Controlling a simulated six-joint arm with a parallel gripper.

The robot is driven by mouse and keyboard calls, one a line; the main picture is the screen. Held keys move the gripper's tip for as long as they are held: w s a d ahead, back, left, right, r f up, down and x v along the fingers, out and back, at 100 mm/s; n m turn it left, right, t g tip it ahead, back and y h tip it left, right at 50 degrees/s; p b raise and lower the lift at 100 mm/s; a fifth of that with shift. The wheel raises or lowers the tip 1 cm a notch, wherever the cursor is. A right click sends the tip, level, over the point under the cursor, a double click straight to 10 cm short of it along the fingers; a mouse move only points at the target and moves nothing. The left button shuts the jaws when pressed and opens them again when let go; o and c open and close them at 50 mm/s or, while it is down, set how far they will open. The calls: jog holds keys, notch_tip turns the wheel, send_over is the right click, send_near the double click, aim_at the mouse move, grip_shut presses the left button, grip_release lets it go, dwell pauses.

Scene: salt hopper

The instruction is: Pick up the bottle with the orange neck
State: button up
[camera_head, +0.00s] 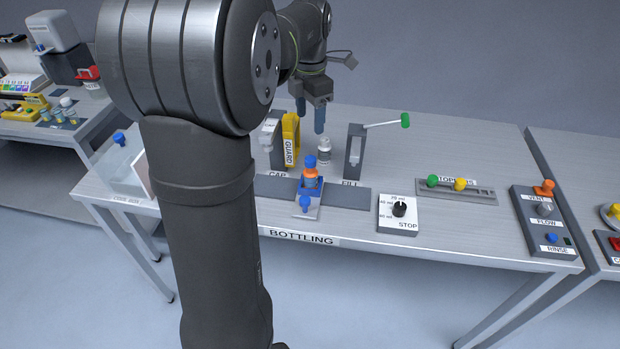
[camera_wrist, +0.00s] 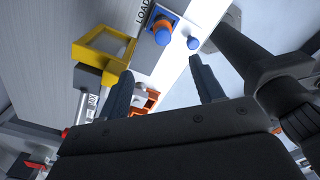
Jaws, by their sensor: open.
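The bottle with the orange neck (camera_head: 311,178) stands upright in a blue holder on the bottling table in the head view. It has a blue cap, and a small blue knob is in front of it. In the wrist view its blue cap and orange part (camera_wrist: 162,31) show near the top, beyond my fingers. My gripper (camera_head: 311,116) is above and behind the bottle in the head view, apart from it. Its fingers are spread and empty, and they also show in the wrist view (camera_wrist: 162,82).
A yellow guard (camera_head: 291,139) stands left of the bottle. A fill post (camera_head: 355,152) with a green-tipped lever stands right. A small pale bottle (camera_head: 325,150) is behind. A dial box (camera_head: 399,214) and a rack of stoppers (camera_head: 455,188) are farther right.

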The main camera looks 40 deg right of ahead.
aim_at(310, 157)
notch_tip(310, 157, down, 12)
jog(key=shift+f+n, duration=0.1)
jog(key=shift+n, duration=0.9)
jog(key=shift+s+a+f, duration=0.1)
jog(key=shift+s+f, duration=0.05)
jog(key=shift+f, duration=1.25)
jog(key=shift+s+f, duration=0.1)
jog(key=shift+f, duration=1.25)
jog(key=c, duration=1.1)
